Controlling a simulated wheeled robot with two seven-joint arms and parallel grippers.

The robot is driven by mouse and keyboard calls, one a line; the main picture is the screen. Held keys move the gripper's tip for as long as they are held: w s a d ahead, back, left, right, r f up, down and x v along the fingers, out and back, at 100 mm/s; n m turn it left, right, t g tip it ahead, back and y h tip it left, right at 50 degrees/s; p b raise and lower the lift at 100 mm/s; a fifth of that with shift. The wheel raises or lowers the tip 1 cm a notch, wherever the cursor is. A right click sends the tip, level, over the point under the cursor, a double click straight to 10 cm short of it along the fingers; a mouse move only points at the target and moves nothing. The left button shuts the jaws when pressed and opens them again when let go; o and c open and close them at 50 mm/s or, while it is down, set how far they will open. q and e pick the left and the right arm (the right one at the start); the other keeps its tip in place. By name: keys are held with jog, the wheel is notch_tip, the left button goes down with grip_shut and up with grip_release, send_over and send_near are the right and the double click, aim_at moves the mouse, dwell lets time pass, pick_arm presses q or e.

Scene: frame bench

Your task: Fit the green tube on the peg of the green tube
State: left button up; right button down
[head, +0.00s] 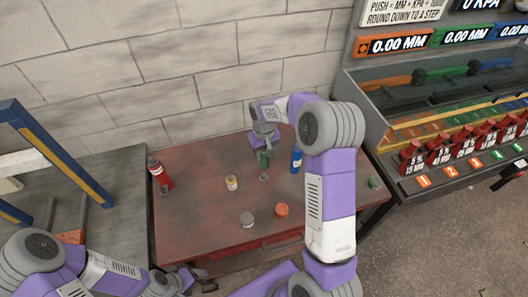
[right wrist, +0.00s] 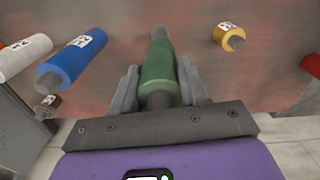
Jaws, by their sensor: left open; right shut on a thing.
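The green tube (head: 263,160) is upright between the fingers of my right gripper (head: 265,146), above the red-brown bench. In the right wrist view the green tube (right wrist: 158,76) lies between both fingers of the right gripper (right wrist: 160,84). A short grey peg (head: 264,178) shows just below the tube in the head view. A narrow grey-green end shows at the tube's far end in the right wrist view. I cannot tell whether the tube touches the peg or is around it. My left gripper (head: 196,279) is open and empty, low near the bench's front edge.
The blue tube (head: 296,158) stands close right of the right gripper. The yellow tube (head: 231,183), a red bottle-like tube (head: 161,174), a whitish piece (head: 247,219) and an orange piece (head: 281,210) are on the bench. A small green piece (head: 374,182) sits at the right edge.

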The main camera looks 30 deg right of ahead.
aim_at(264, 161)
jog(key=shift+f+b, duration=1.55)
jog(key=shift+f, duration=0.95)
jog(key=shift+f+b, duration=1.15)
jog(key=shift+f, duration=0.75)
jog(key=c, duration=0.5)
grip_release()
jog(key=shift+r+p, duration=0.75)
jog(key=shift+r, duration=3)
